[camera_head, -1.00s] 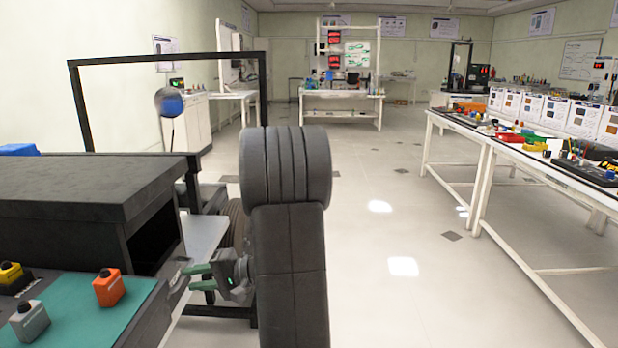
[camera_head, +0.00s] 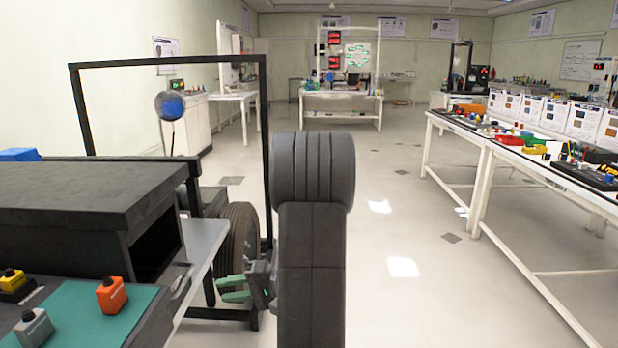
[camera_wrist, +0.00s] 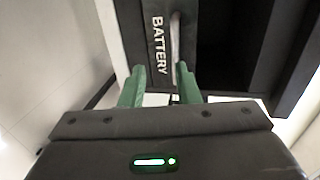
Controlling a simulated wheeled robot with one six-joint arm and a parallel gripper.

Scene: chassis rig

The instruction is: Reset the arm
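My gripper (camera_head: 228,289) has green fingers and is at the right side of the chassis rig, beyond the end of the rig's grey side shelf. In the wrist view my gripper (camera_wrist: 159,82) shows its two fingers apart with nothing held between them. A black surface lettered "BATTERY" (camera_wrist: 159,45) lies beyond the fingertips. My dark arm stands upright in the middle of the head view and hides part of the floor behind it.
The rig has a black box (camera_head: 80,195), a teal panel (camera_head: 75,318) with an orange button box (camera_head: 111,295), a tire (camera_head: 238,240) and a black frame (camera_head: 165,60). White benches (camera_head: 520,165) stand at right. The floor between is clear.

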